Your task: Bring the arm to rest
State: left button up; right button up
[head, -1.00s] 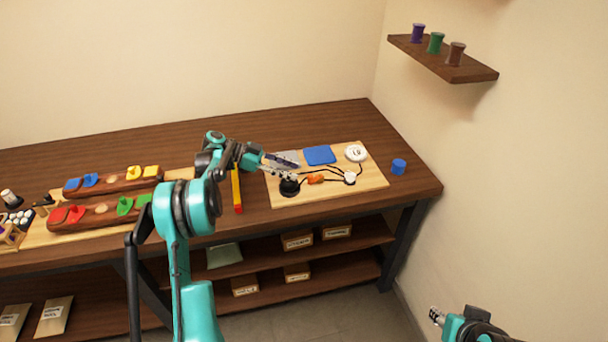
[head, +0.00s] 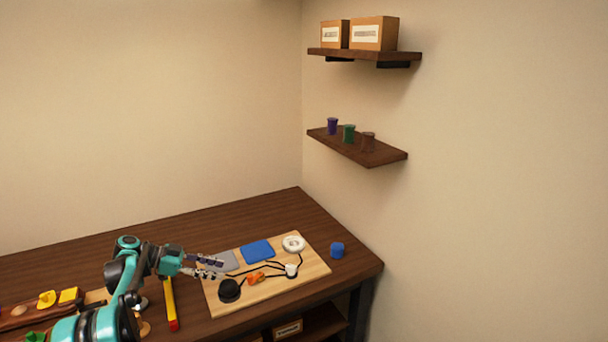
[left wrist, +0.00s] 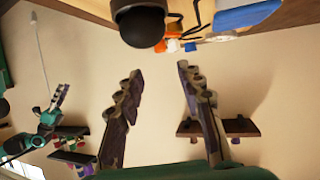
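My left gripper (head: 208,267) is over the left edge of the light wooden board (head: 312,265) on the bench, by the grey pad (head: 223,262). In the left wrist view its two fingers (left wrist: 160,100) stand wide apart with nothing between them. A black round knob (head: 229,290) on the board is just in front of the gripper and also shows at the top of the left wrist view (left wrist: 138,22).
The board also bears a blue pad (head: 257,251), a white disc (head: 293,243), an orange piece (head: 256,279) and black cords. A blue cup (head: 337,250) stands right of it. A red-yellow bar (head: 170,304) lies left.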

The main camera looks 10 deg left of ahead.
pick_arm(q)
jog(key=s+d+r+n+y, duration=0.3)
jog(key=s+d+n, duration=0.15)
jog(key=d, duration=0.25)
jog(key=s+d+r+n+y, duration=0.3)
jog(key=s+d, duration=0.3)
jog(key=d, duration=0.1)
jog(key=s+d+f+n+t+y, duration=0.1)
jog(key=s+f+n+y, duration=0.2)
jog(key=s, duration=0.8)
jog(key=s+d+f+n+t+y, duration=0.1)
jog(key=s+f+n+t+y, duration=0.1)
jog(key=s, duration=0.8)
jog(key=shift+s+d+f+n+y, duration=0.4)
jog(key=shift+f+n+y, duration=0.25)
jog(key=shift+f+y, duration=0.05)
